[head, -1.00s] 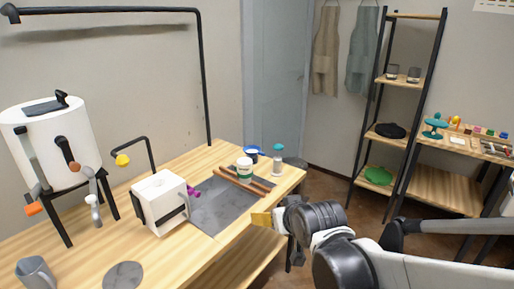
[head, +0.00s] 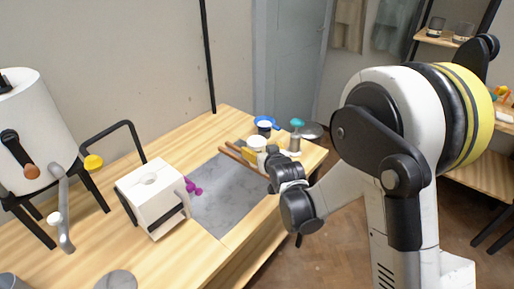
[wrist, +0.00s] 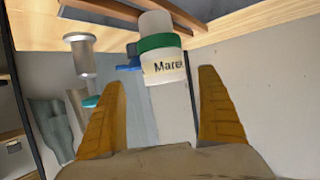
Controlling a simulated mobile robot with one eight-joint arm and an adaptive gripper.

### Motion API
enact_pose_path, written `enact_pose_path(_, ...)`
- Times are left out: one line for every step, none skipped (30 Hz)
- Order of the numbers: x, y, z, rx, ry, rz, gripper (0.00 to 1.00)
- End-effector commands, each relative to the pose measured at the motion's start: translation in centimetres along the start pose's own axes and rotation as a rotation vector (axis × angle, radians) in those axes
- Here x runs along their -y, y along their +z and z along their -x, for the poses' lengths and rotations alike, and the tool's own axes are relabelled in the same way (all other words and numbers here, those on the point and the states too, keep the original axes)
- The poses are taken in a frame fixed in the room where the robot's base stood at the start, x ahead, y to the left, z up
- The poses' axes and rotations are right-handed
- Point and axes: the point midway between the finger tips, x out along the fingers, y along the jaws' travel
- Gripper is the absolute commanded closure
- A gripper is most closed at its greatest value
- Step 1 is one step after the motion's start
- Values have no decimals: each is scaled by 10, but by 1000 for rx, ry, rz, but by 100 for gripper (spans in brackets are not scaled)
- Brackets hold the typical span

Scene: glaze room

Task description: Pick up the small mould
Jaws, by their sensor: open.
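The small mould appears to be a white cylinder with a green band; it stands at the table's far right end (head: 257,142). I cannot tell the exact gap left. In the head view my gripper hides its lower part.
A shaker with a teal top (head: 296,135) and a blue cup (head: 265,125) stand close by. Wooden sticks (head: 238,157) lie on a grey slab (head: 222,205). A white block (head: 152,196) with a hole on top and a white urn (head: 32,130) stand left.

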Motion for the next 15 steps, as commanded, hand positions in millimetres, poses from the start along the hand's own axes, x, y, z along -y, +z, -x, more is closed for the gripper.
enact_pose_path(1,2,-6,0,0,0,14)
enact_pose_path(2,2,-9,0,-1,0,14)
enact_pose_path(3,3,-14,0,-1,1,14)
enact_pose_path(4,4,-19,0,-1,1,14)
enact_pose_path(5,4,-25,0,-1,2,14)
enact_pose_path(7,5,-31,0,-1,1,14)
enact_pose_path(8,6,-36,0,-1,1,14)
enact_pose_path(7,5,-40,0,0,0,14)
enact_pose_path(7,4,-46,0,0,0,14)
enact_pose_path(7,4,-48,0,0,0,14)
enact_pose_path(7,3,-51,0,0,0,14)
enact_pose_path(7,3,-53,0,0,0,14)
enact_pose_path(7,2,-54,0,0,0,14)
enact_pose_path(7,2,-54,0,0,0,14)
enact_pose_path(7,2,-54,0,0,0,14)
